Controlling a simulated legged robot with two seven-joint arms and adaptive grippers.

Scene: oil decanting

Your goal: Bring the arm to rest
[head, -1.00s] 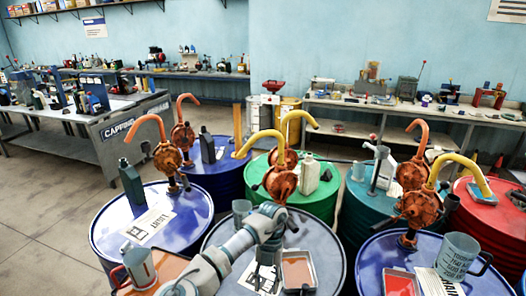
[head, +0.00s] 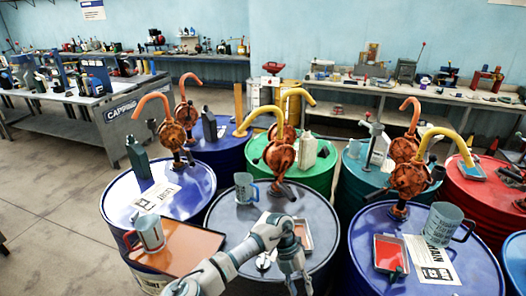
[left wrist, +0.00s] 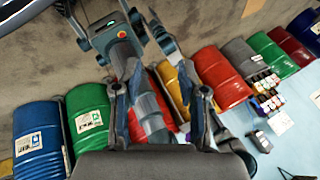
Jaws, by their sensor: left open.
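My left arm enters the head view from the bottom. Its gripper (head: 293,279) hangs low in front of the grey drum (head: 222,228) and hides part of its top. The gripper is open, with no object visible between the fingers. In the left wrist view the two fingers (left wrist: 160,92) stand apart, with my own arm parts and colored drums behind them. My right gripper is not seen.
A blue drum (head: 112,205) stands left, another (head: 470,285) right. A mug (head: 243,190) stands on the grey drum; a red-handled jug (head: 148,236) stands on a brown tray (head: 200,245). Hand pumps rise behind. Floor (head: 50,200) at left is clear.

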